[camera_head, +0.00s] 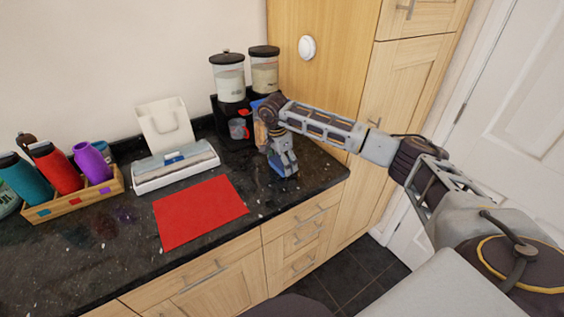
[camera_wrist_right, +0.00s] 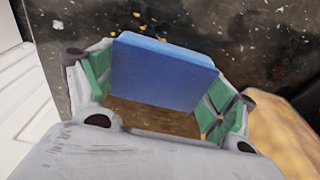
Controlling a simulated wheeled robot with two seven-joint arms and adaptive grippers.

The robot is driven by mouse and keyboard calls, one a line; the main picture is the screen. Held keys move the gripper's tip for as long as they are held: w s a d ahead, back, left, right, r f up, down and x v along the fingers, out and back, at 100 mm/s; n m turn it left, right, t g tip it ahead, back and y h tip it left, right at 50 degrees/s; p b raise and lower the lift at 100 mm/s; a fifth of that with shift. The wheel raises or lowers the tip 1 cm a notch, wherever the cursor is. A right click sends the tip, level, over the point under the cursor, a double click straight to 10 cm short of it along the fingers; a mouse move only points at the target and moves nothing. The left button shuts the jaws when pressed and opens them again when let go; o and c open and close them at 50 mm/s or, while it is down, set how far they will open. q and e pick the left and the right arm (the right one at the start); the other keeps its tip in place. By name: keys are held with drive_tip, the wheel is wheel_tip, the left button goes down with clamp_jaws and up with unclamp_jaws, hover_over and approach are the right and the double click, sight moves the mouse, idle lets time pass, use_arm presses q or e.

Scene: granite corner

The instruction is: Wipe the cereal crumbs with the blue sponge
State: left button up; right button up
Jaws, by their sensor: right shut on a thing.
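My right gripper (camera_head: 284,172) points down at the granite counter, right of the red mat. It is shut on the blue sponge; in the right wrist view the sponge (camera_wrist_right: 160,72) sits between the two green-padded fingers of the gripper (camera_wrist_right: 160,95). In the head view only a little blue shows at the fingertips. Small orange and pale cereal crumbs (camera_wrist_right: 137,14) lie on the dark counter just past the sponge in the right wrist view. Whether the sponge touches the counter is not clear. My left gripper does not show.
A red mat (camera_head: 200,212) lies on the counter (camera_head: 110,262). A white box (camera_head: 175,168), a wooden rack (camera_head: 75,200) of bottles and cereal dispensers (camera_head: 228,80) stand behind. The counter's front edge and right corner are close to the gripper.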

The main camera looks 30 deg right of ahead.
sight(296, 181)
drive_tip(key=shift+s+f, duration=0.1)
drive_tip(key=shift+s, duration=0.05)
drive_tip(key=shift+s+d+p, duration=0.1)
drive_tip(key=shift+s+p, duration=0.2)
drive_tip(key=shift+s, duration=1.65)
drive_tip(key=shift+d, duration=0.1)
drive_tip(key=shift+s+p, duration=0.3)
drive_tip(key=shift+s, duration=0.15)
drive_tip(key=shift+s+d, duration=0.1)
drive_tip(key=shift+s, duration=1.4)
